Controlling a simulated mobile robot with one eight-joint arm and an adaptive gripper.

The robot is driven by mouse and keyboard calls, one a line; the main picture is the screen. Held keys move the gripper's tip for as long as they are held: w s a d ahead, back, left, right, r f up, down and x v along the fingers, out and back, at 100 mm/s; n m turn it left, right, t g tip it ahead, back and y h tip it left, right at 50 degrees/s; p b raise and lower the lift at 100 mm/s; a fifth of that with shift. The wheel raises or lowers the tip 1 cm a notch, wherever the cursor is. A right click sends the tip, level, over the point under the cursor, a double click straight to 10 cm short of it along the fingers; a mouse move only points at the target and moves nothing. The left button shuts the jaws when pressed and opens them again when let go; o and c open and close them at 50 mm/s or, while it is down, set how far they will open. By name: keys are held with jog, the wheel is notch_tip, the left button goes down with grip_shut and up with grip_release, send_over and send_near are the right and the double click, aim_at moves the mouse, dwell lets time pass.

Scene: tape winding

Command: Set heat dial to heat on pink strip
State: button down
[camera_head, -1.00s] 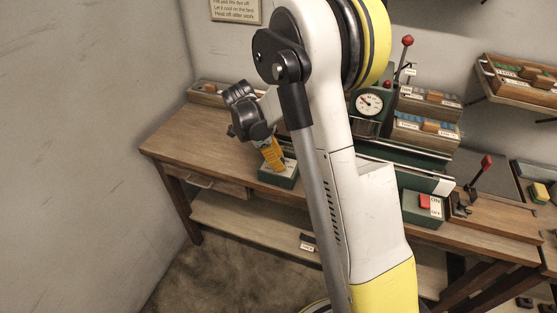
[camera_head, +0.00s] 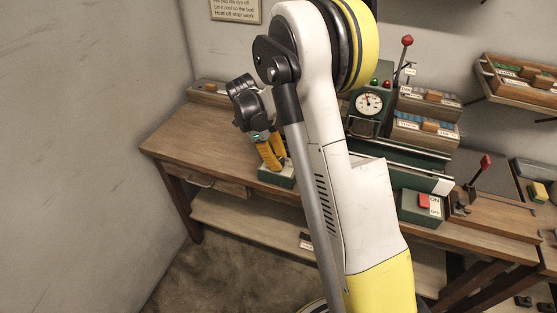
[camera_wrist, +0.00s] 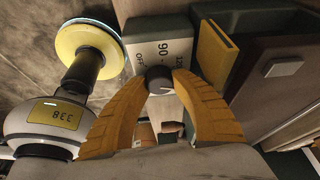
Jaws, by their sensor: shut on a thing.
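The heat dial is a dark round knob (camera_wrist: 160,80) on a pale plate marked OFF, 90 and a partly hidden 120. The plate belongs to a small green box (camera_head: 277,178) at the front of the bench. My gripper (camera_wrist: 159,83) has its yellow fingers shut on the knob, one on each side. In the head view my gripper (camera_head: 271,163) reaches down onto the box and hides the knob. The dial's exact setting is unclear. I cannot make out a pink strip.
A round white gauge (camera_head: 368,103) stands on the green machine behind my arm. A block tray (camera_head: 425,130) sits behind.

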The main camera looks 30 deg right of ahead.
jog(key=c, duration=1.3)
grip_release()
jog(key=v, duration=1.2)
jog(key=shift+s+d, duration=0.1)
